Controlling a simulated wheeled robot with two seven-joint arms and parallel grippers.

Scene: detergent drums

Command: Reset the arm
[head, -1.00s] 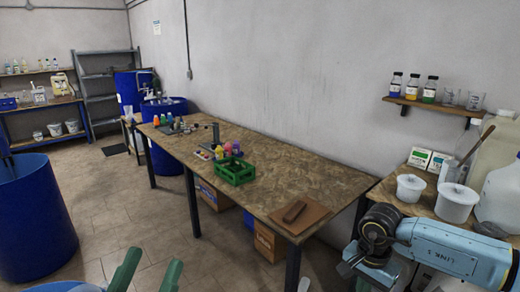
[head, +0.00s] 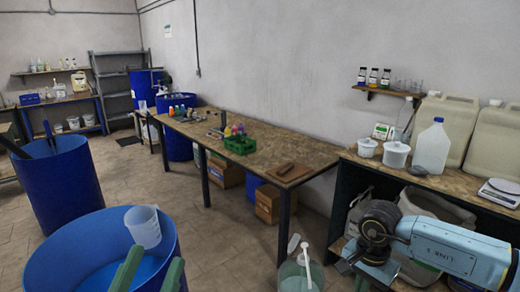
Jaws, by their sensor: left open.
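My left gripper (head: 150,270) shows at the bottom edge as two green fingers. They are apart, with nothing seen between them. They appear over or in front of the open blue drum (head: 62,254), which has a blue inside. A translucent white beaker (head: 143,227) is at the far right of this drum's rim, just beyond the fingers; whether it touches them I cannot tell. My right arm (head: 440,243) comes in from the right as a light blue link with a dark joint, bent down. Its gripper is out of view.
A second blue drum (head: 58,185) stands at left. A wooden table (head: 275,152) bears a green crate (head: 240,145) and a brown block (head: 285,169). A clear jug (head: 301,275) stands at bottom centre. The right bench (head: 405,174) holds white tubs and large canisters. Floor between drum and table is clear.

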